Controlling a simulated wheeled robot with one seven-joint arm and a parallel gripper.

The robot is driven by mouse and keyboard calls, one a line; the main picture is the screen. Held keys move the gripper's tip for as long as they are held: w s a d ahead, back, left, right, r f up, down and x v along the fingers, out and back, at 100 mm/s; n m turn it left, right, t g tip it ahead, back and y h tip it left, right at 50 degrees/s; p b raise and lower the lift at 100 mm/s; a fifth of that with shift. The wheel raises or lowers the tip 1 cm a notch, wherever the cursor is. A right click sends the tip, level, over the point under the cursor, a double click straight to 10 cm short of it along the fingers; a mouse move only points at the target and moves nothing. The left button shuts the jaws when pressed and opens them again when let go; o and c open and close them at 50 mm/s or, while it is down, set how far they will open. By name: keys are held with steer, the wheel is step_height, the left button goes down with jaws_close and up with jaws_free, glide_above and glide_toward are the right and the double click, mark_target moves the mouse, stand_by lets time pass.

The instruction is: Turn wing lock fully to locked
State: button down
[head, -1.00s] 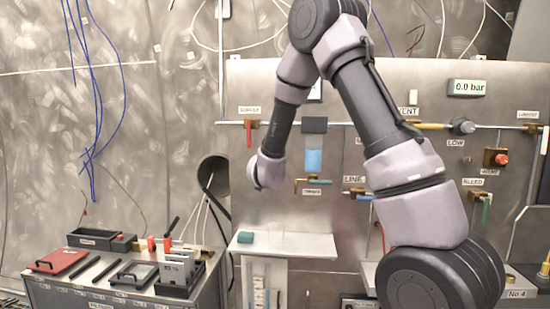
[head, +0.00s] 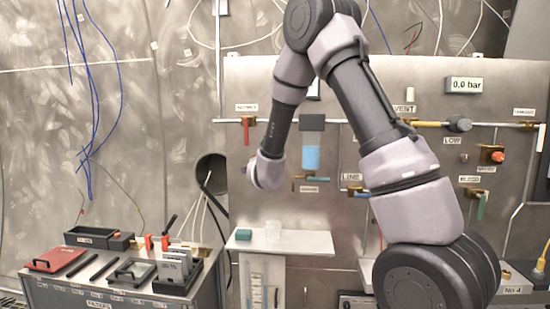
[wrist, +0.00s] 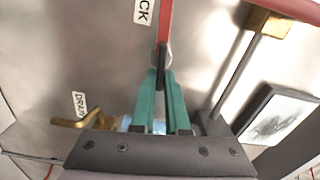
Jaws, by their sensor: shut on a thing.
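In the wrist view a red wing-like bar (wrist: 165,22) runs up from a pale round hub, beside a label of which only "CK" is readable. I take this to be the wing lock. My gripper (wrist: 162,72) has its two teal fingers close together at the hub end of the bar, shut on it. The exact contact is hidden between the fingertips, and how far the lock is turned cannot be told. In the head view my wrist link hides the gripper and the lock.
A brass tap labelled DRAIN (wrist: 90,120) is left of my fingers; a dark-framed panel (wrist: 282,115) is close on the right.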

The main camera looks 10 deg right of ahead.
steer(key=shift+f+m, duration=0.15)
steer(key=shift+m, duration=0.45)
steer(key=c, duration=0.9)
jaws_free()
steer(key=v, duration=1)
steer(key=shift+s+a, duration=0.1)
steer(key=shift+s, duration=0.3)
